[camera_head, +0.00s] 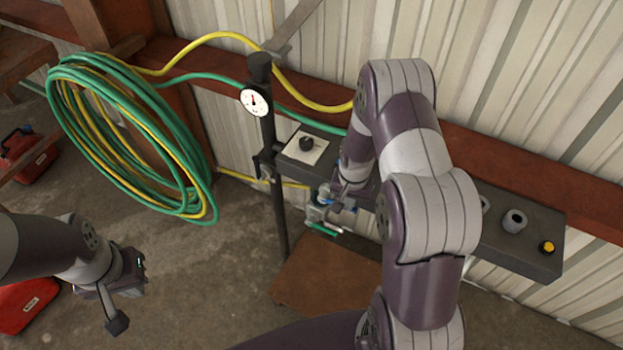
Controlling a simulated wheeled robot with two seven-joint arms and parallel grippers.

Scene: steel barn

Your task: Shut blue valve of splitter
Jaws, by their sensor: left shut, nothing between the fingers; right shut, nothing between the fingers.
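The splitter (318,213) is a small metal fitting under the front edge of the dark panel, with blue parts at its top and a green lever (324,230) low down. A blue valve handle (327,196) shows only in part, right at my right gripper. My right gripper (334,202) points down at the splitter, shut with nothing held; whether it touches the blue handle I cannot tell. My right arm hides much of the panel behind it. My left gripper (117,318) is shut and empty at lower left, well away from the splitter.
The dark panel (543,262) carries a black knob (306,143), grey sockets and a yellow button (548,247). A gauge (255,102) sits on a black post left of the splitter. Coiled green and yellow hoses (75,135) hang at left. Red cases (22,305) stand on the floor.

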